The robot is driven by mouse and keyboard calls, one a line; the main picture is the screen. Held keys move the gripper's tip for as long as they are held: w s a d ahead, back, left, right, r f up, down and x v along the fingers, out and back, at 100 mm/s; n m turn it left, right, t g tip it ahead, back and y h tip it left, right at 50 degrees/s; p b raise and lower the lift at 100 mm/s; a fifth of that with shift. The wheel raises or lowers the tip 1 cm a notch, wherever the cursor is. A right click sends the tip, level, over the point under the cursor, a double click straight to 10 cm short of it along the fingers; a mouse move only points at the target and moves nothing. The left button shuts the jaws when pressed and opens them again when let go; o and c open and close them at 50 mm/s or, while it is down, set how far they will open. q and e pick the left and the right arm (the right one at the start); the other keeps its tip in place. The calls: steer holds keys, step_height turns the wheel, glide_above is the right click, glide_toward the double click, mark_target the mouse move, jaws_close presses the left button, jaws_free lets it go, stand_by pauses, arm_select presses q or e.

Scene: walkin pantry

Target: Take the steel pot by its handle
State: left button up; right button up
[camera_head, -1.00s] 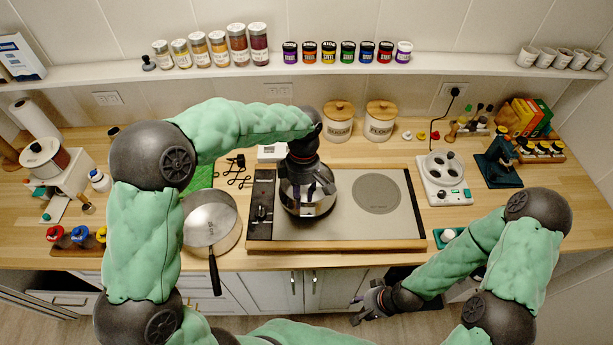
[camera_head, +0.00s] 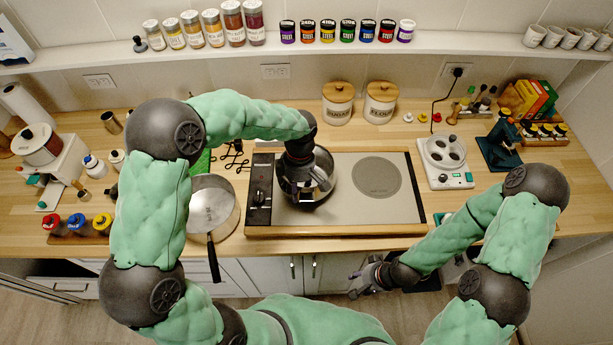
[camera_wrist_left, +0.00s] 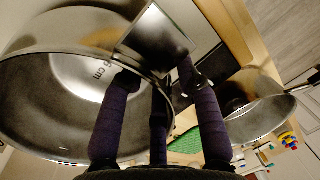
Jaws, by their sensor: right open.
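The steel pot (camera_head: 318,186) stands on the left part of the cooktop. My left gripper (camera_head: 303,180) reaches down over it from above and hides part of its rim and inside. In the left wrist view the pot (camera_wrist_left: 50,90) fills the left side, tilted in the picture. My right gripper (camera_head: 367,277) is open and empty, in front of the counter edge.
A saucepan (camera_head: 222,205) with a black handle stands left of the cooktop (camera_head: 380,212), its handle over the counter edge; it also shows in the left wrist view (camera_wrist_left: 240,100). Two lidded canisters (camera_head: 340,105) stand behind. A white appliance (camera_head: 445,162) is to the right.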

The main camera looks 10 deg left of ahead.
arm_select(q)
step_height(320, 180, down, 2)
steer(key=shift+s+f, duration=0.1)
jaws_close()
stand_by(0.4)
